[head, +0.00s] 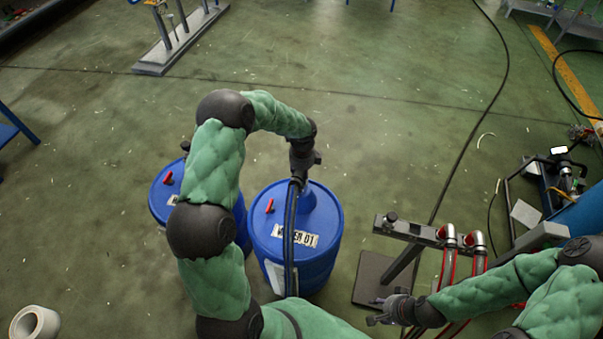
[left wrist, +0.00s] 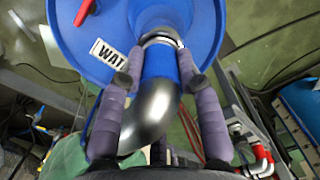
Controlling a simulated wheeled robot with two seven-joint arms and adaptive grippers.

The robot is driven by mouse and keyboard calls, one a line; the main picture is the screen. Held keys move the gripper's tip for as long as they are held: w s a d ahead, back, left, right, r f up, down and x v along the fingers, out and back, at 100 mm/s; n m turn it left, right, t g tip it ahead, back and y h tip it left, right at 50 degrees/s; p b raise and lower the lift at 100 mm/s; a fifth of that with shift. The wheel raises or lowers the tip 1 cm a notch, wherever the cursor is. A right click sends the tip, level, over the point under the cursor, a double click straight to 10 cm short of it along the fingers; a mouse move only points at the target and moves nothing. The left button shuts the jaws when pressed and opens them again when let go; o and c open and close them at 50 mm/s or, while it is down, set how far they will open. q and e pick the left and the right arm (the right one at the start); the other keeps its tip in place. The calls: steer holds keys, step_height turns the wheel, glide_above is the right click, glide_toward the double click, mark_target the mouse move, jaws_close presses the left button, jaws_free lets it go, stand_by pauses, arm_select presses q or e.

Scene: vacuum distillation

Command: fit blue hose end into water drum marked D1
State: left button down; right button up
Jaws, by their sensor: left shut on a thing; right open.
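The blue water drum (head: 325,225) stands upright in the middle of the head view; its label reads roughly "W…ER 01", partly covered. It fills the top of the left wrist view (left wrist: 215,25). My left gripper (head: 301,172) is over the drum's top. In the left wrist view its purple fingers (left wrist: 160,62) are shut around the blue hose end (left wrist: 160,64), which has a silver elbow (left wrist: 150,112). The end's silver rim meets the drum top; I cannot tell how deep it sits. A dark hose (head: 289,235) hangs down the drum's front. My right gripper (head: 378,310) is open and empty.
A second blue drum (head: 160,200) stands close on the left, partly behind my arm. A metal stand (head: 405,230) with red-and-silver hose fittings (head: 462,237) is right of the drum. A white roll (head: 35,322) lies lower left. The floor behind is mostly clear.

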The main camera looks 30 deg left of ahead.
arm_select(q)
steer(key=c, duration=0.8)
jaws_free()
step_height(320, 180, up, 12)
steer(key=shift+d, duration=0.15)
